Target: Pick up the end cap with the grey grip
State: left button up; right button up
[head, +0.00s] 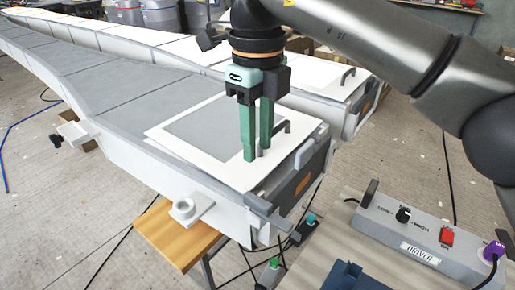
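A white flat panel (163,131) with a grey inner area lies on the end of the near grey mould. A dark grey grip (283,126) stands on it near its right side. I cannot tell for sure whether this panel is the end cap. My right gripper (258,155) points straight down over the panel, its green fingers a narrow gap apart. A small grey piece, perhaps part of the grip, shows at the fingertips. The fingers hide part of the grip, so I cannot tell if they are closed on it. My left gripper is out of view.
A second mould (198,52) lies behind, with a similar panel and dark grip (347,76). A grey control box (424,238) with a red switch stands at the lower right. A wooden bench (172,234) supports the near mould. Cables lie on the floor.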

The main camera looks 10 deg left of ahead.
aim_at(310, 160)
jog(key=k, duration=1)
